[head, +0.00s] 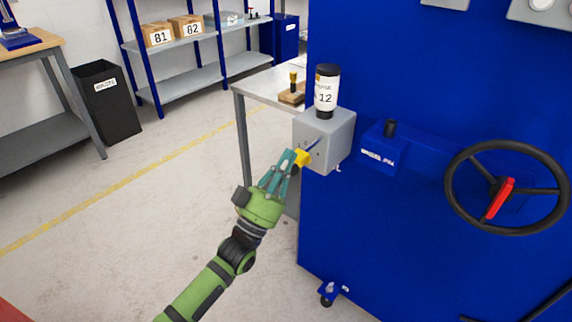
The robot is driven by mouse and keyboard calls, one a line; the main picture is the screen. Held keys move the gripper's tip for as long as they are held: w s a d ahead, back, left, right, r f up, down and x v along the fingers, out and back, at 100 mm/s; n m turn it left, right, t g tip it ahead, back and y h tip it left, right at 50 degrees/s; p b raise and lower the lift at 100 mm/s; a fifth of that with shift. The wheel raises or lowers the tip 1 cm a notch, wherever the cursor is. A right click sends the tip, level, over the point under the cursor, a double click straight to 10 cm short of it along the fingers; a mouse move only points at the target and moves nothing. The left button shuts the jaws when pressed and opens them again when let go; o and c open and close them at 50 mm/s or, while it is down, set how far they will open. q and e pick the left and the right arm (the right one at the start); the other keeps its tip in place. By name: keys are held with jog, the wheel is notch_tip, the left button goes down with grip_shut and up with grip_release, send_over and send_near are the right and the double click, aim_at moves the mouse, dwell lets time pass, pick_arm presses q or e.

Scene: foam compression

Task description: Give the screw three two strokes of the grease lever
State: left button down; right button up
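A grey grease pump box (338,138) is mounted on the left edge of the blue machine. A black bottle with a white label (326,90), reading 12, stands upright on it. The yellow lever grip (303,158) shows at the box's front face; a dark rod beside it runs toward the box. My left gripper (293,160) has its teal fingertips at the yellow grip, partly covering it. I cannot tell whether the fingers are closed on it. No readable screw number shows on the box. My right gripper is out of view.
The blue machine (400,240) fills the right side, with a black handwheel (508,188) and a small blue box with a black knob (386,148). A grey table (262,84) stands behind the pump. A waste bin (106,103) and shelves (190,84) are farther back. The left floor is clear.

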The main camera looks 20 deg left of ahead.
pick_arm(q)
jog(key=b+v, duration=0.1)
jog(key=v, duration=0.8)
jog(key=shift+s+a+r+b, duration=0.15)
jog(key=shift+s+a+b, duration=0.05)
jog(key=shift+s+b, duration=0.25)
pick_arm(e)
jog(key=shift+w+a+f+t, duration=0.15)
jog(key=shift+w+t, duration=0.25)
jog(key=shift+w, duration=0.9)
